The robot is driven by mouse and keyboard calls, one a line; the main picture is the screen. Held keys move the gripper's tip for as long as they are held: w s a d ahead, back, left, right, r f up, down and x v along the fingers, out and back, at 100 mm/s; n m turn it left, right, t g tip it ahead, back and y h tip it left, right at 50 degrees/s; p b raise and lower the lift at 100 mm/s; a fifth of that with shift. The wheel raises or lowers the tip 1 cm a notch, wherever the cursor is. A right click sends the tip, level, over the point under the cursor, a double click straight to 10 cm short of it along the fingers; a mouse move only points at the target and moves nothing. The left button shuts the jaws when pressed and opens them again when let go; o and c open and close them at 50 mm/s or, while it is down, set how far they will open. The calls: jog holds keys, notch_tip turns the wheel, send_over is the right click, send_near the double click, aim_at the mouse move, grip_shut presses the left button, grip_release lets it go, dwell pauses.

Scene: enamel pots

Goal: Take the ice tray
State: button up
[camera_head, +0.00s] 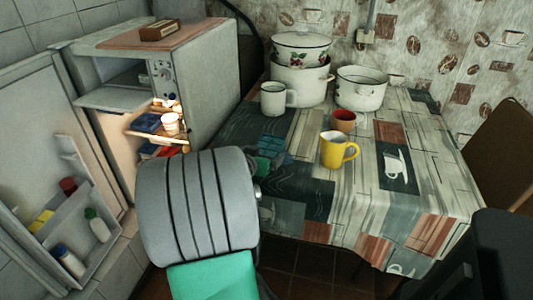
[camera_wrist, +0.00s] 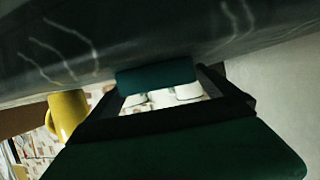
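The ice tray (camera_head: 270,142) is a small blue-teal tray with cells, lying on the patterned tablecloth near the table's left side. My gripper (camera_head: 272,165) is low at the near side of the tray, largely hidden behind my grey wrist in the head view. In the wrist view, the dark fingers of my gripper (camera_wrist: 168,88) stand apart, with a gap between them. A teal piece (camera_wrist: 155,77) shows across that gap, close to the cloth; I cannot tell for sure whether it is the tray. Contact with the tray is not clear.
A yellow mug (camera_head: 335,150) and a small red-brown cup (camera_head: 343,120) stand right of the tray. A white mug (camera_head: 273,99) and enamel pots (camera_head: 300,85) (camera_head: 361,92) stand behind. The open fridge (camera_head: 205,85) is at left. The cloth's front right is clear.

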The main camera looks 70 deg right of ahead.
jog(key=c, duration=1.5)
jog(key=shift+r, duration=0.1)
